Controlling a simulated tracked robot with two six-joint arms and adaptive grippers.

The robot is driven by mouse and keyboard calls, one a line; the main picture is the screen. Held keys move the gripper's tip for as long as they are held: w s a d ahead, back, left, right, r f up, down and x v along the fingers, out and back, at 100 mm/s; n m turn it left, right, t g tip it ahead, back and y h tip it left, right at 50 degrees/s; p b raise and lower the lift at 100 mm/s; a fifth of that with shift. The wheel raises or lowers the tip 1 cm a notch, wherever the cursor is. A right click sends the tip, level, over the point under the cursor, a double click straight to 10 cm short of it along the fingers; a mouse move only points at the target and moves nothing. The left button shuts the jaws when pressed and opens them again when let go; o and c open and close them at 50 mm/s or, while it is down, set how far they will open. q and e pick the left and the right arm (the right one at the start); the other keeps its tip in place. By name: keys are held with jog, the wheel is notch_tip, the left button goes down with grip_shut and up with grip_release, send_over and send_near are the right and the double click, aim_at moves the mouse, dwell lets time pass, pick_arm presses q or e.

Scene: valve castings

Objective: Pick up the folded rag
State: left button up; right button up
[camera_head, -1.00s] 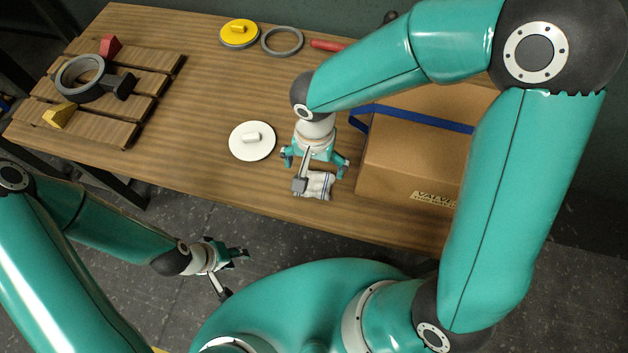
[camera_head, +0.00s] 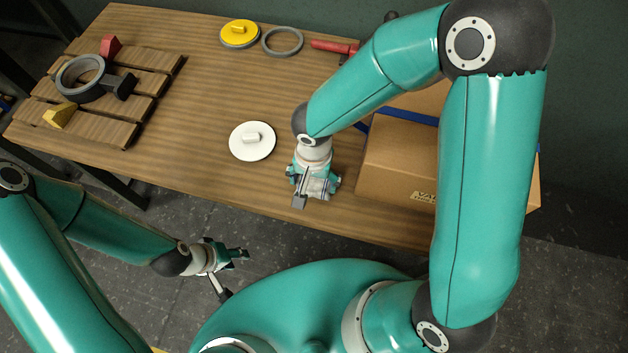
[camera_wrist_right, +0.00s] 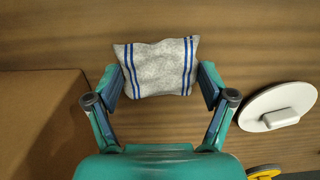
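The folded rag (camera_wrist_right: 157,68) is light grey with blue stripes near its ends. My right gripper (camera_wrist_right: 160,82) is down at it, pointing at the table, with one finger at each end of the rag in the right wrist view. The fingertips are very close to the rag's edges; I cannot tell whether they press on it. In the head view my right gripper (camera_head: 315,190) covers most of the rag, near the table's front edge. My left gripper (camera_head: 238,255) is away from the table at the lower left, with nothing visible in it; its finger gap is unclear.
A cardboard box (camera_head: 395,170) stands just right of my right gripper. A white disc (camera_head: 252,148) with a knob lies to its left. A yellow disc (camera_head: 240,32), a grey ring (camera_head: 282,41) and a red-handled tool (camera_head: 335,46) lie further back. A slatted rack (camera_head: 115,105) is far left.

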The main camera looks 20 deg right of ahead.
aim_at(313, 183)
jog(key=c, duration=0.7)
jog(key=shift+o, duration=0.2)
jog(key=shift+r, duration=0.1)
notch_tip(313, 183, up, 20)
jog(key=p, duration=0.1)
jog(key=shift+p, duration=0.35)
